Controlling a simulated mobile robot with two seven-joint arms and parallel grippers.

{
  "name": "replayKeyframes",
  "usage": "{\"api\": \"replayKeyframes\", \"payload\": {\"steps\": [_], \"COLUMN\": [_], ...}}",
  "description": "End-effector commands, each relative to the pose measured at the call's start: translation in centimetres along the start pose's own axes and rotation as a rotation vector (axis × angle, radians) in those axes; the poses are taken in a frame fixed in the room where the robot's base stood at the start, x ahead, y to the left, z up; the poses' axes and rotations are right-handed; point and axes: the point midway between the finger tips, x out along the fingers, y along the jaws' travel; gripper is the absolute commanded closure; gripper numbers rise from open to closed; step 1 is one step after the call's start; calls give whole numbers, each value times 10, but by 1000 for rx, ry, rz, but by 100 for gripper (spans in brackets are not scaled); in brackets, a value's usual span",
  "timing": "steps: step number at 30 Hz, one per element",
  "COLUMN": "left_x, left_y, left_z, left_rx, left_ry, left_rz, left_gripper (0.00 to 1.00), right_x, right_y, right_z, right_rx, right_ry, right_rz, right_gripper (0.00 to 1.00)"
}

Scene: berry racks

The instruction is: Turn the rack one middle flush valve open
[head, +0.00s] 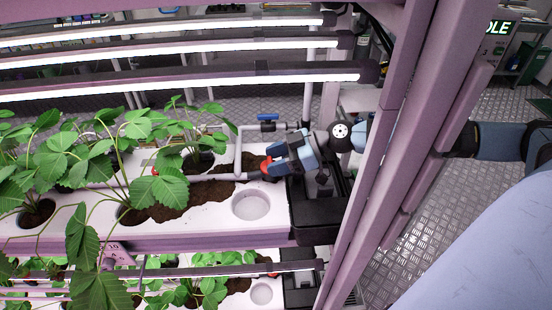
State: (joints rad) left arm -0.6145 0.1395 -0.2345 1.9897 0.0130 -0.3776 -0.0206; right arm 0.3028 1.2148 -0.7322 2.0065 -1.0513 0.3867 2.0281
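My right gripper (275,163) reaches in from the right, past the rack post, over the end of the middle white growing tray (215,215). Its fingertips are at a red valve handle (265,166) on the white pipe (220,178) along the tray. The fingers and body hide part of the handle, so I cannot tell whether they grip it. A second valve with a blue handle (268,117) sits on the pipe just behind, apart from the gripper. My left gripper is not in view.
The mauve rack post (395,140) stands close beside my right arm. Strawberry plants (135,180) fill the tray to the left, near an empty round hole (251,205). A black box (318,212) is at the tray's end. Lit lamp bars (200,83) hang above.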

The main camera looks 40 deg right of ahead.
Motion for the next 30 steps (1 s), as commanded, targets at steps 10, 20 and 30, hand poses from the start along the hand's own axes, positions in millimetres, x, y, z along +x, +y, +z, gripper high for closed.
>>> {"api": "replayKeyframes", "payload": {"steps": [10, 20, 30], "left_x": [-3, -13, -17], "left_y": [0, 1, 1], "left_z": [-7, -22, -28], "left_rx": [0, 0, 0], "left_ry": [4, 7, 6], "left_rz": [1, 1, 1], "left_gripper": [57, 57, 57], "right_x": [-1, 0, 1], "right_y": [1, 4, 7], "right_z": [-2, -3, -2], "right_rx": [-11, -88, -169], "right_ry": [0, 1, 1], "right_rz": [-31, -211, -405], "right_gripper": [73, 73, 73]}}
